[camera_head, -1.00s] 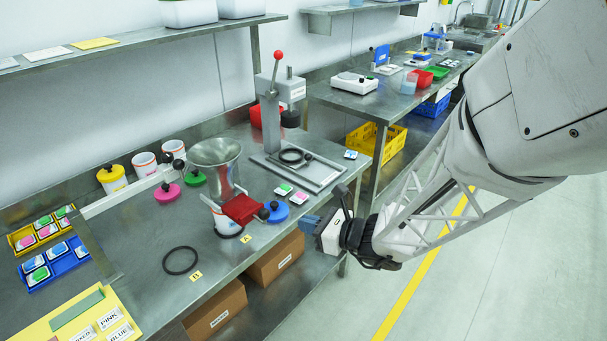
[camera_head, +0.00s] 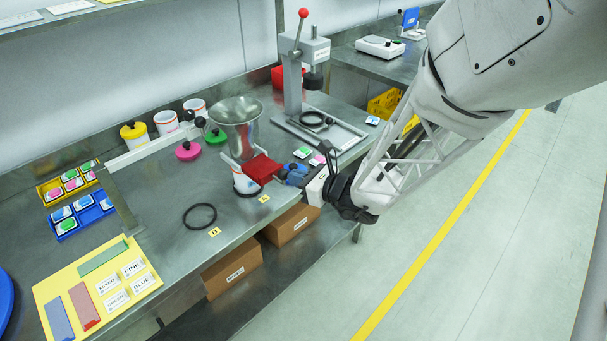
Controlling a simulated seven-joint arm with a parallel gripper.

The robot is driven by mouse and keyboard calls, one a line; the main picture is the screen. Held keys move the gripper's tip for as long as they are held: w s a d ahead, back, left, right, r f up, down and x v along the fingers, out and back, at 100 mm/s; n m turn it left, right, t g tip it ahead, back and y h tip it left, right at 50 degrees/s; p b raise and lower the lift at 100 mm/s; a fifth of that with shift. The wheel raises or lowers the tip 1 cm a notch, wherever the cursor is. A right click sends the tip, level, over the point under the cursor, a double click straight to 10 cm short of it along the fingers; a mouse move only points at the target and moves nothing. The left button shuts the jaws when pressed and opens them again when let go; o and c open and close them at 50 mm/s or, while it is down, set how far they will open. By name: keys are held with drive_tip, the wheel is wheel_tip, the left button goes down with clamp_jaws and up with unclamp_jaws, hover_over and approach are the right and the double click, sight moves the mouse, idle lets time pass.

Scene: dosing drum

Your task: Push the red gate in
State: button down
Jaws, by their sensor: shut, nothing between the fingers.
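The red gate (camera_head: 262,168) is a flat red slide at the foot of the metal hopper (camera_head: 238,124). It sticks out to the right of the hopper, over the work table. A white cup (camera_head: 245,184) stands below the hopper outlet.
A press with a red-ball lever (camera_head: 293,75) stands behind and right of the hopper. Pink (camera_head: 188,151) and green lids lie to its left. A black ring (camera_head: 200,215) lies in front. Yellow (camera_head: 66,184) and blue card trays sit at left. The table's front edge runs below my gripper.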

sight(274, 170)
drive_tip(key=shift+w+a, duration=0.15)
idle(0.3)
drive_tip(key=w+a, duration=0.6)
drive_tip(key=shift+r, duration=0.1)
idle(0.3)
drive_tip(key=shift+d, duration=0.1)
drive_tip(key=v, duration=1.4)
drive_tip(key=shift+s, duration=0.1)
idle(0.5)
